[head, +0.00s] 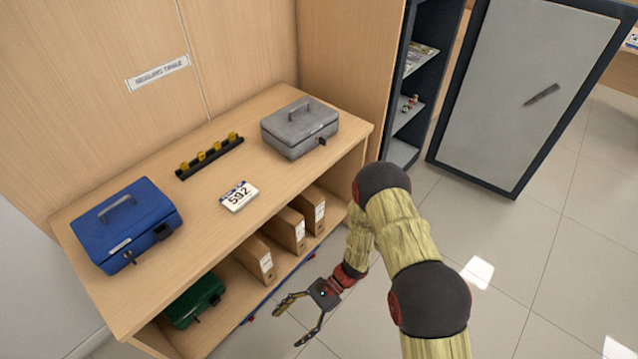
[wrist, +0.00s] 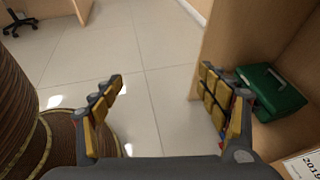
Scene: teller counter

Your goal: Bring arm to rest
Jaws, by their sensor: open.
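My gripper (head: 298,318) is open and empty, low in front of the wooden table, with its fingers spread. In the wrist view my gripper (wrist: 160,108) has its two fingers wide apart, with only floor between them. My arm bends down from the right side of the head view, clear of the tabletop. The right finger looks close to the table's lower shelf in the wrist view, but I cannot tell the gap.
The table (head: 185,245) bears a blue cash box (head: 125,225), a grey cash box (head: 299,128), a 592 card (head: 239,196) and a black rack (head: 209,159). Below are a green box (head: 194,300) and binders (head: 254,259). A safe door (head: 530,90) stands open. Floor is free at right.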

